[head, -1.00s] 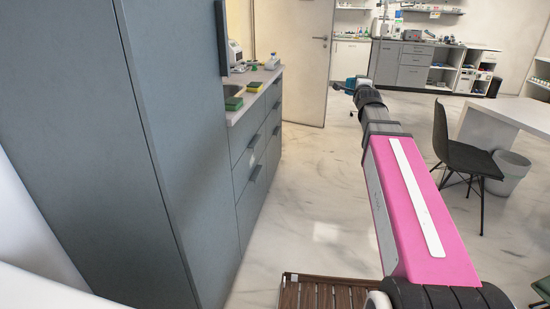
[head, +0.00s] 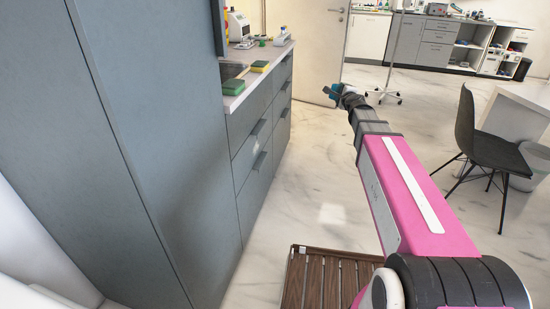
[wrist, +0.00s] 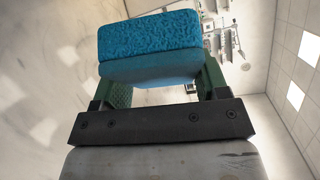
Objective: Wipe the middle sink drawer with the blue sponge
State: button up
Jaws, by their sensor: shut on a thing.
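My gripper (wrist: 155,90) is shut on a blue sponge (wrist: 150,45), which fills the space between the green fingers in the wrist view. In the head view the blue sponge (head: 333,91) shows small at the far end of my outstretched arm, over open floor. The grey sink cabinet (head: 240,185) stands to the left, with several drawers and dark handles on its front. A middle drawer front (head: 250,150) is visible at a steep angle and looks closed. The sponge is apart from the cabinet, to its right in the picture.
Green-and-yellow sponges (head: 233,87) lie on the counter (head: 270,55) near the sink. A tall grey cupboard (head: 130,120) stands close on the left. A slatted wooden piece (head: 325,280) is low in front. A dark chair (head: 485,150) and white table (head: 515,105) stand right. Floor between is clear.

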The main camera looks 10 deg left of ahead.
jog(key=s+a+f+n+g+y, duration=0.2)
jog(key=a+f+g+y, duration=0.25)
jog(key=a+f, duration=1)
jog(key=n+g+y, duration=0.2)
jog(key=g+y, duration=0.2)
jog(key=g, duration=0.2)
send_near(256, 150)
notch_tip(256, 150, down, 2)
jog(key=s+d, duration=0.2)
jog(key=shift+t, duration=0.35)
jog(key=shift+w+a+f, duration=0.1)
jog(key=shift+w+a, duration=0.1)
jog(key=shift+a, duration=1.25)
jog(key=shift+w+a+f, duration=0.1)
jog(key=shift+w+a, duration=0.1)
jog(key=shift+a, duration=1.25)
jog(key=shift+w+a, duration=0.1)
jog(key=shift+a, duration=0.85)
jog(key=shift+w, duration=0.1)
jog(key=shift+w+d, duration=0.2)
jog(key=shift+w, duration=2.8)
jog(key=shift+w+d, duration=0.2)
jog(key=shift+w, duration=2.8)
jog(key=shift+s+d, duration=0.1)
jog(key=shift+s, duration=1.7)
jog(key=shift+s+a, duration=0.2)
jog(key=shift+s, duration=1.05)
jog(key=shift+s+a, duration=0.2)
jog(key=shift+s, duration=1.05)
